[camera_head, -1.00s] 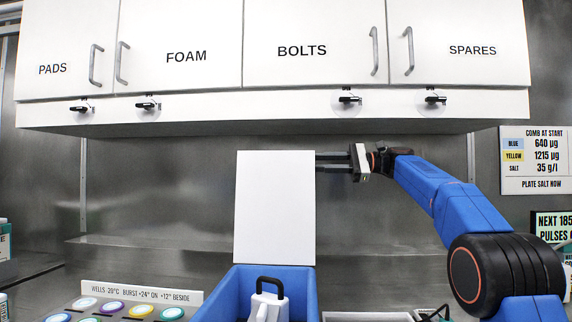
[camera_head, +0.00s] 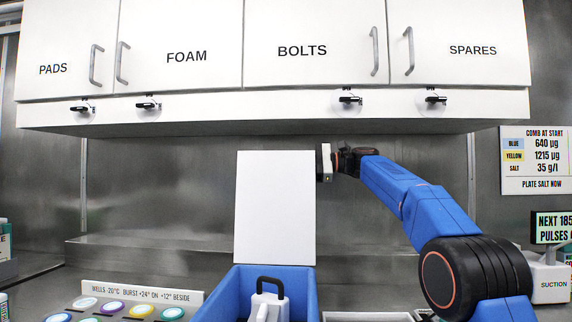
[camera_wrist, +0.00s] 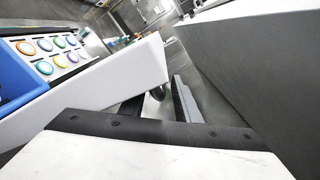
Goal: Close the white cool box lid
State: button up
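The white cool box lid (camera_head: 275,207) stands upright at the back of the blue box (camera_head: 240,285), whose top is open. A white jug-like thing with a black handle (camera_head: 268,285) is inside the box.
A panel of coloured wells (camera_head: 125,308) is left of the box. A pale tray (camera_head: 368,317) is to the right. A suction unit (camera_head: 550,283) stands at the far right.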

grip_shut()
jog(key=shift+r, duration=0.1)
